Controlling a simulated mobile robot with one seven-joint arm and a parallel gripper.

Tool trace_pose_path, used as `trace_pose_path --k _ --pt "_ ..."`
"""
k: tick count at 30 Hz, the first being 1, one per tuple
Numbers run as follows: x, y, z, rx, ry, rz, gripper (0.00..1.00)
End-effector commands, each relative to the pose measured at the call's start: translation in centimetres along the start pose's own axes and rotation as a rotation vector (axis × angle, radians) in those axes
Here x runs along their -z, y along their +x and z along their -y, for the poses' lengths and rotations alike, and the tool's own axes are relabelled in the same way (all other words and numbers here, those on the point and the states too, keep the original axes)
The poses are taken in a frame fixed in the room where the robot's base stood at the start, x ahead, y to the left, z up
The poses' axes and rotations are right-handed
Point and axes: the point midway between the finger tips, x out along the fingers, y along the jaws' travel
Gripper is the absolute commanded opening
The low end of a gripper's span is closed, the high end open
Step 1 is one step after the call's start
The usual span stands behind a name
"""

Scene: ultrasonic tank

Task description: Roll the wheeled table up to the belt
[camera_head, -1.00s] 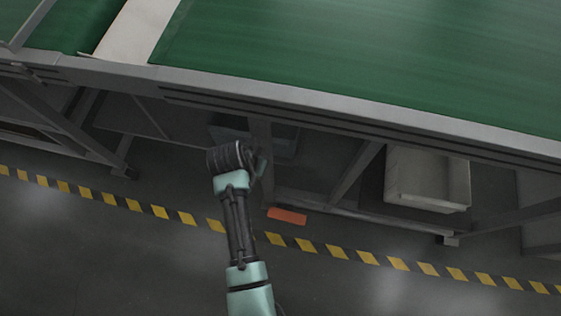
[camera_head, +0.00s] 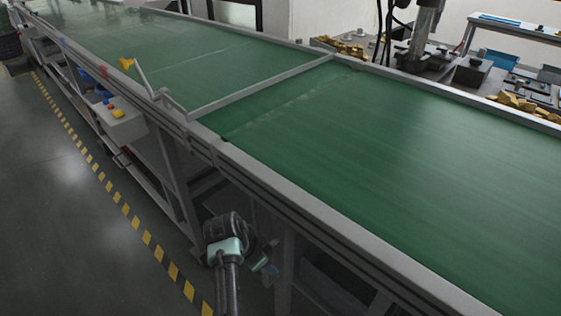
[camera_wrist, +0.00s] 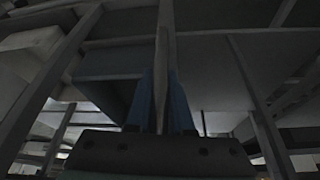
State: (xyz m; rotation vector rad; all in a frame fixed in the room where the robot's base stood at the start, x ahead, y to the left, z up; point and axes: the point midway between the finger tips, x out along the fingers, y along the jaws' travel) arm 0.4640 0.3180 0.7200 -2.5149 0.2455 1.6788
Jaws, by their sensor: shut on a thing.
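The green belt (camera_head: 400,130) runs from the near right to the far left of the head view, with a grey frame along its edge. My gripper (camera_head: 268,265) is low at the near side of this frame, below the belt's edge. In the wrist view my gripper (camera_wrist: 163,85) has its two blue fingers shut on an upright grey bar (camera_wrist: 165,40). The bar looks like a post of a frame; I cannot tell whether it belongs to the belt or to a table. I cannot make out a wheeled table for certain in either view.
A yellow and black floor stripe (camera_head: 128,211) runs beside the belt frame, with open floor to its left. A control box (camera_head: 120,120) with coloured buttons hangs on the frame's side. Machinery (camera_head: 425,50) and a blue-topped bench (camera_head: 515,30) stand beyond the belt.

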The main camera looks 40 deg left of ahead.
Motion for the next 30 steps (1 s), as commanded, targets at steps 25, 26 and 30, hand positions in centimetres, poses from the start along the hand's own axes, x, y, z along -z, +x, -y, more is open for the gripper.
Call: trace_pose_path --k 25,26,30 --pt "-0.08 0.01 0.53 -0.003 0.001 0.002 0.50" --pt "-0.08 0.01 0.53 -0.003 0.001 0.002 0.50" --pt "-0.05 -0.26 0.57 -0.001 0.001 0.001 0.50"
